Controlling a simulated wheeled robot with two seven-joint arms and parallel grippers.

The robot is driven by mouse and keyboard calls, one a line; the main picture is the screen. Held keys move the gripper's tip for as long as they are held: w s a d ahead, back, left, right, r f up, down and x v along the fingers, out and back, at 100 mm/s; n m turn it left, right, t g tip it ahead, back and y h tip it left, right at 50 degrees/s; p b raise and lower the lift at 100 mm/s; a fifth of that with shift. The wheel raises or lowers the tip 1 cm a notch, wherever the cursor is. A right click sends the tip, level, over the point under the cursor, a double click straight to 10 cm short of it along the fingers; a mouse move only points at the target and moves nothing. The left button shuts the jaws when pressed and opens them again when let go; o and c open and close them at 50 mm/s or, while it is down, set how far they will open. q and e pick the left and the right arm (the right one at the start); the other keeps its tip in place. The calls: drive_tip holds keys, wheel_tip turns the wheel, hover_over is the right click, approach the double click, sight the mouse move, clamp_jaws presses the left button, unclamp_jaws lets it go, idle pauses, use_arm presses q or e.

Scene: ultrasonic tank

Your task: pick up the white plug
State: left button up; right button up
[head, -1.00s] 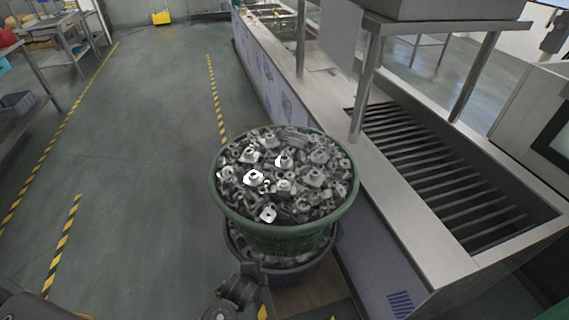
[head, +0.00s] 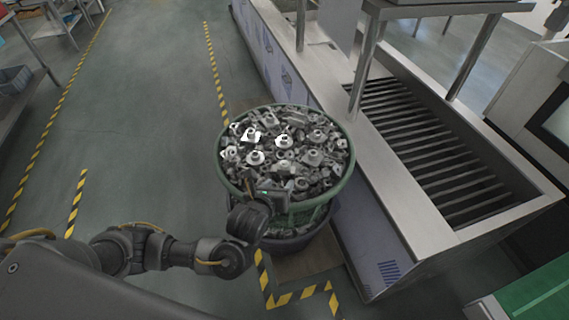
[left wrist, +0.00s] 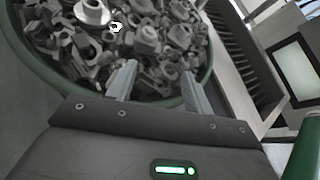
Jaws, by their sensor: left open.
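Several bright white flanged pieces lie on top of the heap of grey metal parts in the green basket (head: 228,184). One white piece (head: 284,141) is near the heap's middle, another (head: 250,135) at its upper left, and a third (head: 255,158) below that. I cannot tell which is the plug. My left gripper (head: 272,188) is at the basket's near rim. In the left wrist view its fingers (left wrist: 160,82) are apart and empty, reaching over the rim toward the grey parts. A pale round flanged piece (left wrist: 92,12) lies beyond them. My right gripper is not in view.
The green basket stands on a dark tub (head: 322,226). A steel counter (head: 395,190) with a slatted trough (head: 425,140) stands close on the right, with a post (head: 363,75) near the basket. The floor to the left (head: 140,150) is open, with yellow-black tape lines.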

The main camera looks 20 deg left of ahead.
use_arm(q)
drive_tip(key=w+a+m+t, duration=0.1)
drive_tip(key=w+a+m, duration=0.1)
drive_tip(key=b, duration=0.5)
approach(284, 161)
drive_tip(key=shift+w+d+f+m+y, duration=0.15)
drive_tip(key=shift+w+d, duration=0.05)
drive_tip(key=shift+w, duration=0.4)
drive_tip(key=shift+w+d+f+m+y, duration=0.15)
drive_tip(key=shift+w+d, duration=0.1)
drive_tip(key=shift+w, duration=0.8)
drive_tip(key=shift+w+f, duration=0.3)
drive_tip(key=shift+w, duration=0.05)
drive_tip(key=x, duration=0.4)
drive_tip(key=shift+a+f, duration=0.15)
drive_tip(key=shift+f, duration=0.05)
